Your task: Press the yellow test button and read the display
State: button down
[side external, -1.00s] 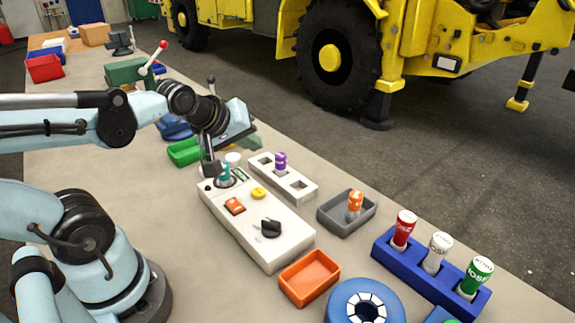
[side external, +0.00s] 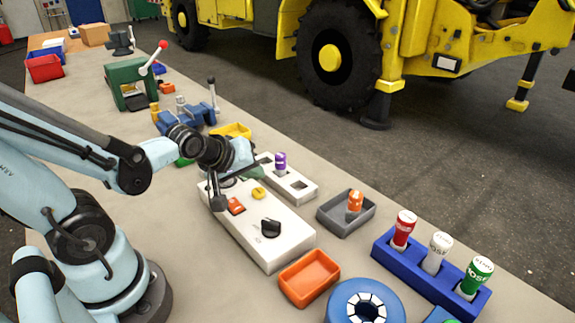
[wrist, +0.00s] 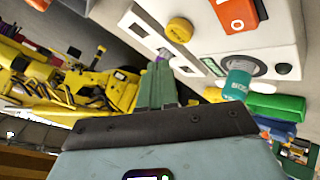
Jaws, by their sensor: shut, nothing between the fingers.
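The white test box (side external: 262,240) stands on the bench with a yellow button (side external: 258,193), an orange rocker switch (side external: 236,206) and a black knob (side external: 270,228). The wrist view also shows the yellow button (wrist: 179,29), the orange switch (wrist: 237,13), a small green display (wrist: 212,67) with no readable text, and a teal cartridge (wrist: 237,84) in a round socket. My arm hides the display in the side view.
A white rack (side external: 300,190) with a purple cartridge stands behind the box. A grey tray (side external: 340,222) holds an orange cartridge. An empty orange tray (side external: 309,279) and a blue rack (side external: 400,262) with three cartridges stand right. A blue vise (side external: 187,117) stands behind my arm.

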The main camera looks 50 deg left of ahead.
aim_at(255, 193)
jog(key=shift+f, duration=0.75)
jog(key=shift+f, duration=0.15)
dwell(1.6)
jog(key=shift+f, duration=0.3)
jog(key=shift+f, duration=0.45)
dwell(0.8)
jog(key=shift+r, duration=0.9)
jog(key=shift+r, duration=2.5)
